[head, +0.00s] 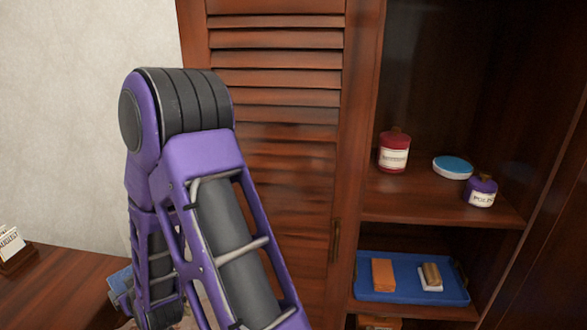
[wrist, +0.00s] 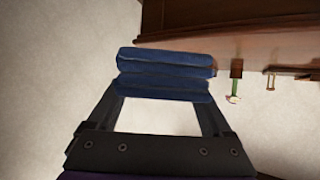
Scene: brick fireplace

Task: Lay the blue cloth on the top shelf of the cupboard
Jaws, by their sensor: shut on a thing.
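The folded blue cloth (wrist: 165,62) is in the wrist view, held across the fingertips of my gripper (wrist: 162,88). My gripper is shut on it. In the head view a small part of the blue cloth (head: 121,280) shows at the lower left, mostly hidden behind my arm. The cupboard (head: 275,130) is brown wood with a louvred door at its left; its right part is open. The highest shelf in view (head: 430,203) holds a red jar (head: 394,150), a blue-lidded round tin (head: 453,168) and a purple jar (head: 481,191). The cupboard's upper part is out of view.
A lower shelf holds a blue tray (head: 410,292) with an orange block (head: 383,275) and a brush-like item (head: 431,277). A wooden table (head: 60,295) with a card holder (head: 12,250) is at lower left. Bare shelf shows in front of the red jar.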

